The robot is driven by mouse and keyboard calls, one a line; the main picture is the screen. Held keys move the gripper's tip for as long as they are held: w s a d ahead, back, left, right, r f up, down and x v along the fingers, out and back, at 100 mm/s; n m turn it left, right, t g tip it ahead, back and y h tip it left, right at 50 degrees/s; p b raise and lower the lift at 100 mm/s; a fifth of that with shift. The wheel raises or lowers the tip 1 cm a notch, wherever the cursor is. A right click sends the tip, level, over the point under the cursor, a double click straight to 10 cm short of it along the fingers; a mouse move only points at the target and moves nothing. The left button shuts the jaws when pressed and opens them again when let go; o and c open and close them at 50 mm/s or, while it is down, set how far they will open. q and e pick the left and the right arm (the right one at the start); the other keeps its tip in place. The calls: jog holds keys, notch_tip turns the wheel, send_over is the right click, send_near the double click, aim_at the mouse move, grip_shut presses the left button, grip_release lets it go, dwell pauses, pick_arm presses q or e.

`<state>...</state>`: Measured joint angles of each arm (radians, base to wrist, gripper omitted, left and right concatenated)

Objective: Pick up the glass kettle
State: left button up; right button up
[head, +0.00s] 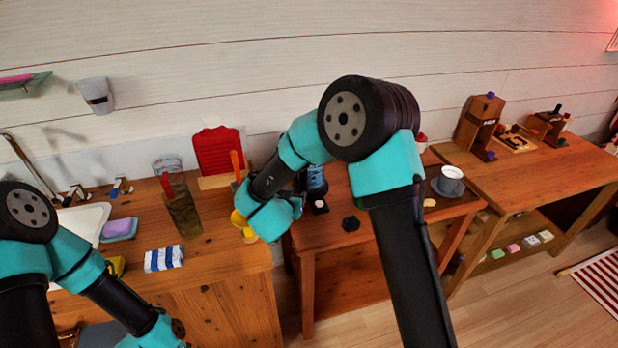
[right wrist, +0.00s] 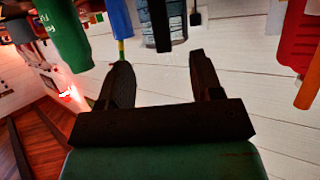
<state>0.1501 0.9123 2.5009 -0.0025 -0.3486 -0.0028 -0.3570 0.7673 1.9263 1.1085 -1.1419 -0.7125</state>
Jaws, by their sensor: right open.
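A clear bluish vessel with a black handle, which looks like the glass kettle (right wrist: 177,22), shows at the top of the right wrist view, upside down and cut off by the frame edge. In the head view a bluish glass body (head: 317,178), likely the same kettle, stands partly hidden behind my right arm. My right gripper (right wrist: 159,64) is open and empty, its two fingers pointing toward the kettle with a gap between them. In the head view its fingers are hidden behind my wrist. My left gripper (head: 178,328) is low at the bottom edge; its fingers are not clear.
A white cup (head: 451,178) stands to the right. Green, blue and red objects flank the kettle in the wrist view.

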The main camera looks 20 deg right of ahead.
aim_at(303, 183)
jog(key=x, duration=0.9)
jog(key=shift+w+d, duration=0.15)
jog(key=shift+w, duration=0.05)
jog(key=shift+d, duration=0.1)
jog(key=shift+x, duration=2.6)
jog(key=shift+c, duration=0.4)
grip_shut()
jog(key=shift+r, duration=0.1)
